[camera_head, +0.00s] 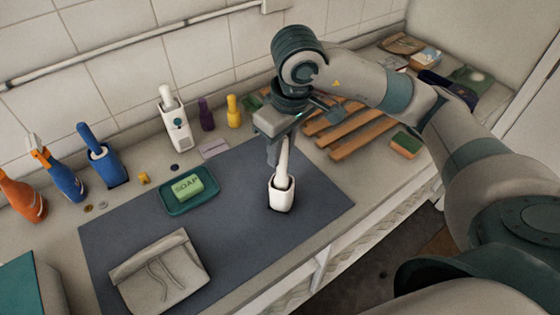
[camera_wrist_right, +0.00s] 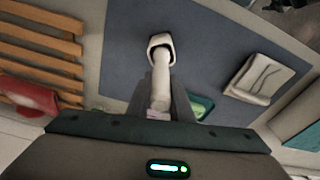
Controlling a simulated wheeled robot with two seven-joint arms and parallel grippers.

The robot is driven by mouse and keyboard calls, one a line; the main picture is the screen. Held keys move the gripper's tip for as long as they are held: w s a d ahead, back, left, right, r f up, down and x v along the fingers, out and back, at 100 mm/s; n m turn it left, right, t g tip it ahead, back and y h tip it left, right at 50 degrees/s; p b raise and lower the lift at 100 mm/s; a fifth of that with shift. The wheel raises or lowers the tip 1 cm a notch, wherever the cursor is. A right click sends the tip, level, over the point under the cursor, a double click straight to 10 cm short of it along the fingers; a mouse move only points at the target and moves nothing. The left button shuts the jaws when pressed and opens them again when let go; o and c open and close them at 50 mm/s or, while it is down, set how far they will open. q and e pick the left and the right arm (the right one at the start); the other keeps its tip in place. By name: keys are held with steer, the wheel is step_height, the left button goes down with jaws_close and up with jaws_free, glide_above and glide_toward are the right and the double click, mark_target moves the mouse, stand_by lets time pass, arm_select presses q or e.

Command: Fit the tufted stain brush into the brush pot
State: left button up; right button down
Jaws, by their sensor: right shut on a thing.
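The tufted stain brush shows as a pale handle (camera_head: 283,158), held nearly upright; it also shows in the right wrist view (camera_wrist_right: 161,75). My right gripper (camera_head: 276,150) is shut on the upper part of the handle. The white brush pot (camera_head: 282,199) stands upright on the dark mat directly below, and it also shows in the right wrist view (camera_wrist_right: 158,40). The handle's lower end goes into the pot's mouth. The tufted head is hidden, so I cannot tell how deep it sits. My left gripper is in neither view.
A green soap dish (camera_head: 189,204) with soap and a folded grey pouch (camera_head: 160,272) lie left on the mat. A white holder (camera_head: 175,128), a blue holder (camera_head: 107,168) and spray bottles line the wall. A wooden slatted rack (camera_head: 350,137) and sponge (camera_head: 405,145) lie right.

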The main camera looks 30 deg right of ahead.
mark_target(280, 165)
steer(key=shift+f, duration=0.2)
steer(key=shift+f+p, duration=0.8)
steer(key=shift+f, duration=1.3)
steer(key=shift+f, duration=0.1)
steer(key=c, duration=1.6)
jaws_free()
